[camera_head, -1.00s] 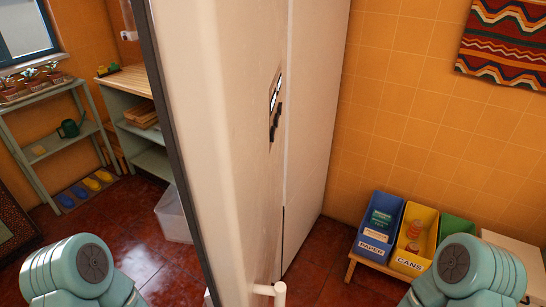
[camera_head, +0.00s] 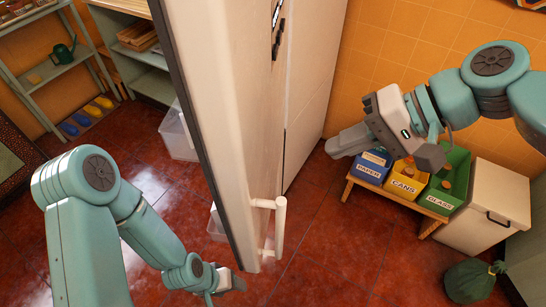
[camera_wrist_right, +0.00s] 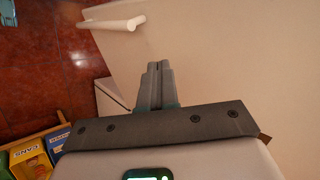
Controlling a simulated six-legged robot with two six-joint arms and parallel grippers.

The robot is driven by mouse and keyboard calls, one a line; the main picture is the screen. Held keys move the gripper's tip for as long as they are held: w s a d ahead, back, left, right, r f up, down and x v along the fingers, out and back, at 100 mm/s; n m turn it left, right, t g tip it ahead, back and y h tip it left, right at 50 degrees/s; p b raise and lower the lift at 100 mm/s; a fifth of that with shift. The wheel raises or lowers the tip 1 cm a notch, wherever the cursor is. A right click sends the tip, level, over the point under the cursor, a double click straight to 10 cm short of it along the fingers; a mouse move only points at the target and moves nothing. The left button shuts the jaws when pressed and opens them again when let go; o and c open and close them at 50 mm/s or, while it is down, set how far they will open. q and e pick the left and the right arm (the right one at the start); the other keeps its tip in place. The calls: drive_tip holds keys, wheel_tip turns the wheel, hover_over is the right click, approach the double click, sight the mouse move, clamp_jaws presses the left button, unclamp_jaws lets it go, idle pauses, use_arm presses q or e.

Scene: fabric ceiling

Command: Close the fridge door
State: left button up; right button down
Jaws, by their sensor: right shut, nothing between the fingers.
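The pale fridge door (camera_head: 215,90) stands open, seen nearly edge-on in the head view, with a dark seal along its left edge. Its white bar handle (camera_head: 279,225) is low on the right face. The fridge body (camera_head: 308,80) is behind it. My right gripper (camera_head: 335,148) is right of the door, shut and empty, and overlaps the fridge's right edge in the picture. In the right wrist view its closed fingers (camera_wrist_right: 158,70) point at a pale surface with the handle (camera_wrist_right: 112,24) at upper left; contact cannot be told. My left gripper (camera_head: 232,284) is low, near the door's bottom.
Paper (camera_head: 371,168), cans (camera_head: 405,183) and glass (camera_head: 447,185) bins stand on a low wooden bench at right, beside a white cabinet (camera_head: 490,205) and a green sack (camera_head: 474,281). Shelves (camera_head: 50,70) stand at left. The red floor (camera_head: 340,250) before the bench is clear.

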sight(256, 169)
drive_tip(key=x, duration=0.4)
drive_tip(key=a+r+p+x, duration=0.1)
drive_tip(key=x, duration=0.7)
drive_tip(key=shift+a+r+p, duration=0.3)
drive_tip(key=shift+p, duration=0.1)
drive_tip(key=shift+w+a+f, duration=0.1)
drive_tip(key=shift+a, duration=0.1)
drive_tip(key=shift+a, duration=0.15)
